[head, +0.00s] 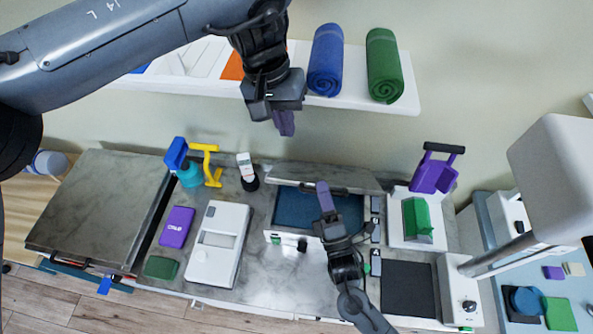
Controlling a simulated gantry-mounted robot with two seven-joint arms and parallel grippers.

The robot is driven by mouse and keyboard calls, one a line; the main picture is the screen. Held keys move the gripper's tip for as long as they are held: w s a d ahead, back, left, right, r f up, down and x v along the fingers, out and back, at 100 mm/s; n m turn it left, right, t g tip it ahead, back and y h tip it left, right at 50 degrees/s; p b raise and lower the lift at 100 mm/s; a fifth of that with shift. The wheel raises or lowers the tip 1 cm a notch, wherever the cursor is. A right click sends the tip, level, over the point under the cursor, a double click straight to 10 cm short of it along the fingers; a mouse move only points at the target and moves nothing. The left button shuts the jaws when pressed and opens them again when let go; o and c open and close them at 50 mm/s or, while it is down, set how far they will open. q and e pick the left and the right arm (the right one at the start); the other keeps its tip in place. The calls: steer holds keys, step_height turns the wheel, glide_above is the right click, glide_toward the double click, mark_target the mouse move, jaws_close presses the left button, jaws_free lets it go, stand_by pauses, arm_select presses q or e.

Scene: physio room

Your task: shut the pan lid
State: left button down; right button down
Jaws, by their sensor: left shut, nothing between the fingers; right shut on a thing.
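The pan (287,237) is a pale box set in the counter, with a dark blue inside (295,209). Its grey lid (290,174) is tilted up along the back edge, so the pan is open. A dark handle bar (342,191) runs along the lid's near side. My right gripper (322,186) reaches over the pan from the front, with its purple fingers shut on the handle. The fingers hide part of the handle, and my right arm covers part of the pan. My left gripper (287,129) is shut and empty, above and behind the lid, in front of the wall shelf.
A wall shelf (345,98) holds a blue rolled towel (325,61) and a green one (384,66). A white device (217,245) and purple box (176,227) lie left of the pan. A white stand with a green block (417,220) is on the right.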

arm_select(q)
steer(key=a+r+n, duration=0.1)
steer(key=r, duration=0.1)
arm_select(e)
steer(key=shift+f, duration=0.1)
arm_select(q)
glide_toward(300, 184)
steer(key=f, duration=0.3)
steer(key=d+f, duration=0.1)
steer(key=f, duration=0.1)
steer(key=shift+w+f, duration=0.3)
steer(key=shift+s+f+t, duration=0.6)
steer(key=shift+s+f, duration=0.25)
steer(key=shift+s, duration=0.05)
arm_select(e)
steer(key=shift+d, duration=0.1)
steer(key=shift+w+r, duration=0.1)
steer(key=shift+r, duration=0.1)
steer(key=c, duration=1.1)
jaws_free()
arm_select(q)
steer(key=shift+w+r, duration=0.15)
steer(key=shift+r, duration=0.05)
